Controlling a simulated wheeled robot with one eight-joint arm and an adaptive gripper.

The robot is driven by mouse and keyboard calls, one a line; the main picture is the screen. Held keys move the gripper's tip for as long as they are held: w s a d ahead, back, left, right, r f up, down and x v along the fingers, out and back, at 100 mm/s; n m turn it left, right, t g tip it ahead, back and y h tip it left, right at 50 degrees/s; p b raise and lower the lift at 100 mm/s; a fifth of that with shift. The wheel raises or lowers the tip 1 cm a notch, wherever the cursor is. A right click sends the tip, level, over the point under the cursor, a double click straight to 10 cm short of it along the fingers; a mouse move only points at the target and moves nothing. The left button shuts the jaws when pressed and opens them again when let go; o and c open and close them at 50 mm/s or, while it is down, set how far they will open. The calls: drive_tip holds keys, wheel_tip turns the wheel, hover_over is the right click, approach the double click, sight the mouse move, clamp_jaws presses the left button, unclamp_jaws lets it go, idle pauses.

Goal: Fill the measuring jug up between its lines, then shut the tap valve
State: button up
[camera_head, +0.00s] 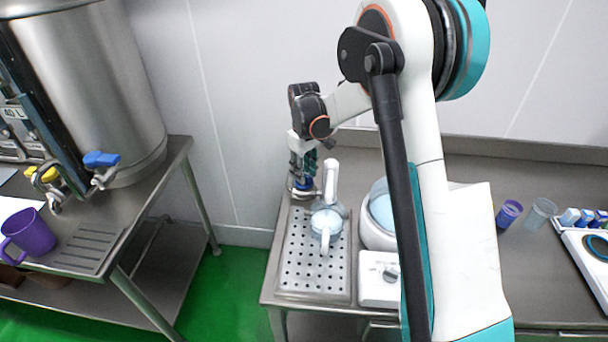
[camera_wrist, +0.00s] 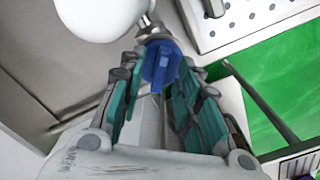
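A clear jug (camera_head: 317,223) with a pale handle stands on a perforated steel drip tray (camera_head: 285,277). Pale contents show inside, but I cannot read any lines or the level against them. A white upright piece stands over the jug. My gripper (camera_head: 303,174) is low behind the jug at the tray's back, around a blue knob (camera_wrist: 161,64) on a metal fitting. In the wrist view my gripper's teal fingers (camera_wrist: 162,68) lie on both sides of the knob. I cannot tell whether they press on it. No stream is clearly visible.
A white appliance (camera_head: 378,283) stands right of the tray, partly behind my arm. Blue and clear cups (camera_head: 509,213) stand further right. At left, a steel tank (camera_head: 95,75) with blue and yellow taps stands on another table with a purple mug (camera_head: 32,233). Green floor lies between.

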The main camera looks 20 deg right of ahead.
drive_tip(key=shift+f, duration=0.45)
clamp_jaws()
drive_tip(key=shift+m, duration=0.4)
drive_tip(key=m, duration=0.3)
drive_tip(key=shift+m, duration=0.4)
drive_tip(key=m, duration=0.5)
drive_tip(key=shift+b, duration=0.35)
